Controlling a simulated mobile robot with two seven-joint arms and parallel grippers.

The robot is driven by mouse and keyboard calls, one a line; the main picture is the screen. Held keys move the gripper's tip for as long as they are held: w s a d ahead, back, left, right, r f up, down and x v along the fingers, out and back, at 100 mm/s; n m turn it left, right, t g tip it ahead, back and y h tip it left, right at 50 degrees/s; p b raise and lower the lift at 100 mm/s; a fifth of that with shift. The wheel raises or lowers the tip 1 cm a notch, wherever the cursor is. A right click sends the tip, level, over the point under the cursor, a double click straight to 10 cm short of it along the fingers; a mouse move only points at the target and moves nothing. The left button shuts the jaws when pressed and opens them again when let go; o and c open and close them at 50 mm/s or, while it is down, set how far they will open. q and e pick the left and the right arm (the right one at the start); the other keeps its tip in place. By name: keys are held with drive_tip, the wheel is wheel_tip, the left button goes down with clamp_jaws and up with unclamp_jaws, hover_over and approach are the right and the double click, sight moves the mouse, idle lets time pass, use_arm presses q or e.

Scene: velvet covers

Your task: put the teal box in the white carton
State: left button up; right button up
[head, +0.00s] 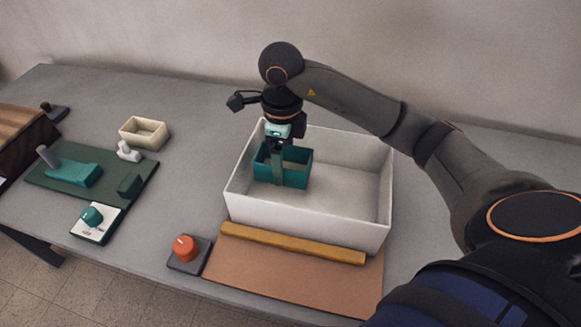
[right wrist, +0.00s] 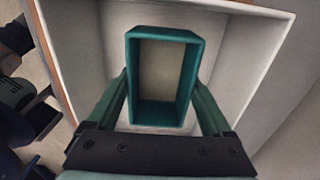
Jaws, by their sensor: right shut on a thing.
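The teal box (head: 300,172) is open-topped and upright, inside the left part of the white carton (head: 310,218). My right gripper (head: 279,178) reaches down into the carton and is shut on the teal box. In the right wrist view a finger presses each side of the teal box (right wrist: 162,36), which looks empty, with the carton (right wrist: 85,60) around it. I cannot tell whether the box touches the carton floor. My left gripper is not in view.
A brown mat (head: 290,272) with a wooden bar (head: 292,243) lies in front of the carton. An orange-knobbed block (head: 187,250) is left of it. The carton's right side is empty.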

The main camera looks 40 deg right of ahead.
drive_tip(key=shift+f, duration=3.2)
drive_tip(key=shift+f+b, duration=0.15)
drive_tip(key=shift+b, duration=0.15)
drive_tip(key=o, duration=1.2)
wheel_tip(320, 180, up, 12)
drive_tip(key=shift+r+p, duration=0.15)
drive_tip(key=shift+p, duration=0.8)
